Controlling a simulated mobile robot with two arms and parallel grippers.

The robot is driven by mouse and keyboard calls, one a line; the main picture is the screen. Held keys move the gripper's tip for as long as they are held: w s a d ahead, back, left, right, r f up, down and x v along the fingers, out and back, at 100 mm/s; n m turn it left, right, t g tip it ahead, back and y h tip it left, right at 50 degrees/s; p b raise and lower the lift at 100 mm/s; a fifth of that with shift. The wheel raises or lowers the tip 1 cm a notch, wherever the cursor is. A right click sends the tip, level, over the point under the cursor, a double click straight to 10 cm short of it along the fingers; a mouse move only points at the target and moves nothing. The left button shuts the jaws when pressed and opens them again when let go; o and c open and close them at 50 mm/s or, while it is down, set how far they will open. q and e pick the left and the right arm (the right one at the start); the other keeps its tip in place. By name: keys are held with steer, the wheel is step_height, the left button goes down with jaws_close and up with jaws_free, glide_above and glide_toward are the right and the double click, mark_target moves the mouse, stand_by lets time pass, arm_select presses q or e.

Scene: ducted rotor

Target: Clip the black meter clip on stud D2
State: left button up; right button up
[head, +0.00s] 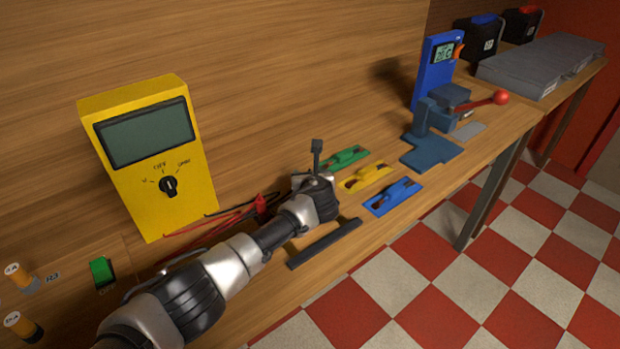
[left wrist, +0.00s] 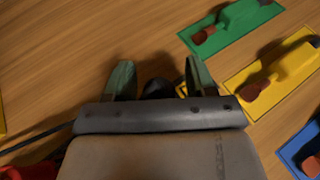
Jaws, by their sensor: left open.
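My left gripper (head: 318,182) reaches over the wooden bench from the left, beside the green tool. In the left wrist view its two greenish fingers (left wrist: 159,80) stand apart, with a small black rounded thing (left wrist: 157,88) between or below them. It looks like the black meter clip, but most of it is hidden by the gripper body, and I cannot tell whether the fingers touch it. A red clip (head: 261,204) lies on the bench just left of the gripper. I cannot make out a stud marked D2. My right gripper is not in view.
The yellow meter (head: 150,150) stands at the back left. Green (head: 345,158), yellow (head: 366,177) and blue (head: 394,196) tools lie right of the gripper. A dark bar (head: 325,243) lies at the front edge. A blue press (head: 432,140) stands farther right.

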arm_select(q)
steer(key=p+v, duration=0.1)
steer(key=v, duration=0.9)
steer(key=shift+s+r, duration=0.1)
steer(key=shift+s, duration=0.25)
